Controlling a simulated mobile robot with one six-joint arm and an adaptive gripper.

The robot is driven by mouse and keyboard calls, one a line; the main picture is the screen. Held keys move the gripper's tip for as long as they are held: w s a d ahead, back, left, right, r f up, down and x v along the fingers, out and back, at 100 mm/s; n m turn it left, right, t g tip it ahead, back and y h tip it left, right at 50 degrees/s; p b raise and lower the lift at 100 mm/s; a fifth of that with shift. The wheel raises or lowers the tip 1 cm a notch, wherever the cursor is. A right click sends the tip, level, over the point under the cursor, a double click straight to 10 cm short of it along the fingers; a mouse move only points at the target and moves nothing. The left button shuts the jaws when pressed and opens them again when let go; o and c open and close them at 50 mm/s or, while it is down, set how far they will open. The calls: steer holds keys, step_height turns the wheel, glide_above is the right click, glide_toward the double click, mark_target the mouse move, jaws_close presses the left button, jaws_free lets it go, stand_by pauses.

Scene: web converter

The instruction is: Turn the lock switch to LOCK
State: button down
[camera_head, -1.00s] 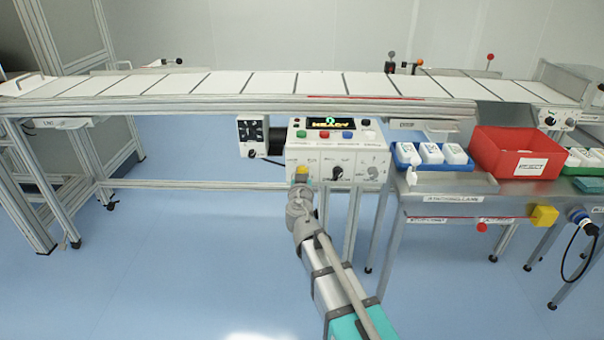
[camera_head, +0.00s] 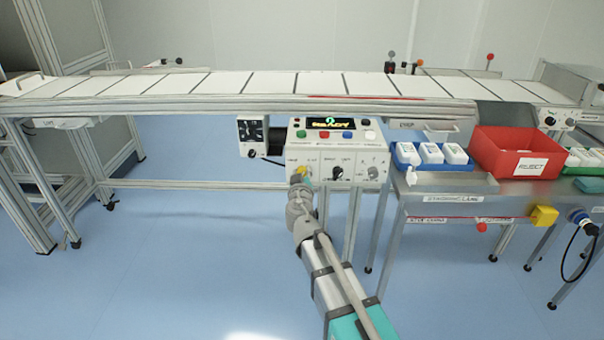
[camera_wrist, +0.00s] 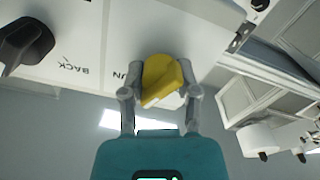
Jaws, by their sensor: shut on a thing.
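The lock switch is a yellow knob (camera_wrist: 160,78) on the white face of the control box (camera_head: 330,153). In the wrist view it sits between the two fingers of my gripper (camera_wrist: 161,92), which is shut on it. The knob's grip bar is tilted in that view. A label beside it is partly hidden and shows only the letters "UN". In the head view my gripper (camera_head: 300,180) is at the lower left of the box face and covers most of the yellow knob (camera_head: 301,170).
A black knob (camera_wrist: 25,45) marked "BACK" is beside the lock switch. Coloured buttons and a lit display (camera_head: 337,122) are on top of the box. The conveyor (camera_head: 270,85) runs behind. A red bin (camera_head: 515,152) stands on the bench at right. Open floor is at left.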

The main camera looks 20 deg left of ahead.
steer(key=n, duration=1.3)
steer(key=shift+n, duration=0.4)
steer(key=shift+c, duration=1.7)
jaws_free()
steer(key=v, duration=1.2)
